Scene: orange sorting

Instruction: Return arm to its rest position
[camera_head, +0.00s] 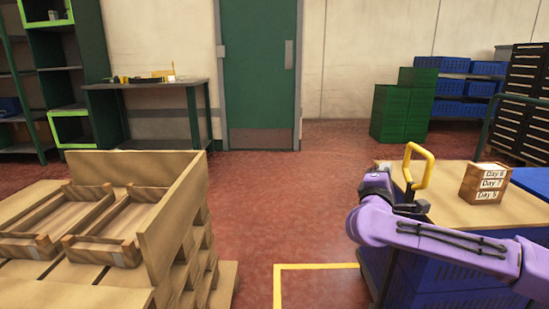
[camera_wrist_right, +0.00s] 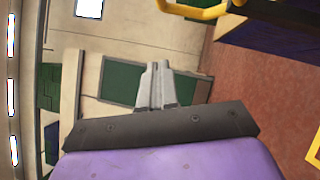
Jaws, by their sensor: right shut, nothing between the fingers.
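My right arm, purple, comes in from the right in the head view and bends upward over the near left corner of a table. My right gripper (camera_head: 383,166) is at its far end, largely hidden behind the purple wrist. In the right wrist view its two grey fingers (camera_wrist_right: 155,85) are together, with nothing between them. A yellow loop handle (camera_head: 429,170) stands just right of the wrist and also shows at the top of the wrist view (camera_wrist_right: 195,12). My left gripper is not in view.
Wooden trays (camera_head: 110,250) sit on a pallet stack at left. Open red floor (camera_head: 285,215) lies between. A green door (camera_head: 258,70) is behind.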

